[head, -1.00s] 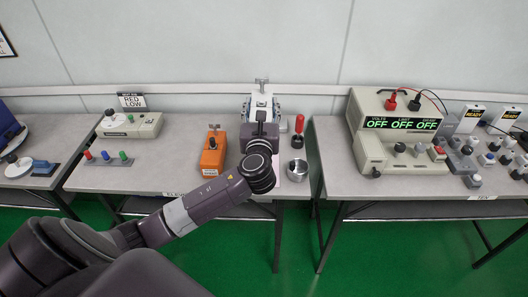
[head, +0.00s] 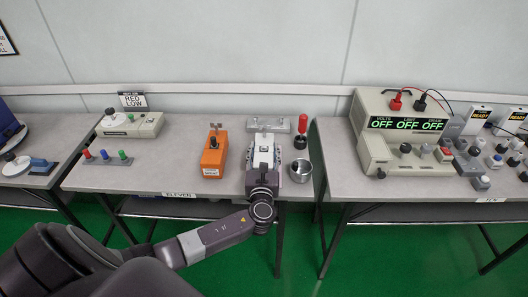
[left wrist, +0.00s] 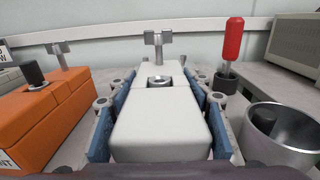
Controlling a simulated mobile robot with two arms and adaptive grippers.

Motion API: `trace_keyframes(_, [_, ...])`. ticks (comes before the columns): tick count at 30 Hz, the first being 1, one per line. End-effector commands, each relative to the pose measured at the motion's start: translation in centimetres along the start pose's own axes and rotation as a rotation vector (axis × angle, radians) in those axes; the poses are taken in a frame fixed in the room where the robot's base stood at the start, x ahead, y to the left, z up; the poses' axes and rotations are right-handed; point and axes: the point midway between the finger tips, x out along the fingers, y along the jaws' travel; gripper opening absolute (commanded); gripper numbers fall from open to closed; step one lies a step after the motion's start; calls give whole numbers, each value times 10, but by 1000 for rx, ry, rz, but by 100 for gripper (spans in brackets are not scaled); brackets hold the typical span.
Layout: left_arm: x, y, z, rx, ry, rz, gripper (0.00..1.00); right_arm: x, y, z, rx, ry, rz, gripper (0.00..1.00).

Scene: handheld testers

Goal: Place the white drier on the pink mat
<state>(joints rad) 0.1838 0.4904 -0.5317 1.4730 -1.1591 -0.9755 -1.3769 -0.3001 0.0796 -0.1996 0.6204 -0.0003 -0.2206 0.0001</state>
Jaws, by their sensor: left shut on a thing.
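The white drier (head: 263,152) is a pale block with a metal T-shaped top, near the front of the middle table. My left gripper (head: 264,168) is shut on it from the front. In the left wrist view the white drier (left wrist: 160,122) lies between blue finger pads (left wrist: 162,115), which press on both its sides. I cannot tell whether it touches the table. I cannot clearly make out the pink mat; the drier and gripper cover much of that area. My right gripper is not in view.
An orange device (head: 213,156) stands to the left. A metal cup (head: 300,171) is close on the right, with a red-handled tool (head: 302,128) behind it. A gap separates the right table.

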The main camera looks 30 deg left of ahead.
Motion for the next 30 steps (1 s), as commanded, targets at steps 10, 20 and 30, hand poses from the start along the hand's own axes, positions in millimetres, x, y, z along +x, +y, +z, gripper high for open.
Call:
trace_keyframes(10, [1,0,-2,-1,-3,0,10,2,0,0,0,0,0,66])
trace_keyframes(20, [0,0,-2,0,-1,0,63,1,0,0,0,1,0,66])
trace_keyframes(30, [-23,0,-2,-1,3,-3,63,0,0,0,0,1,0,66])
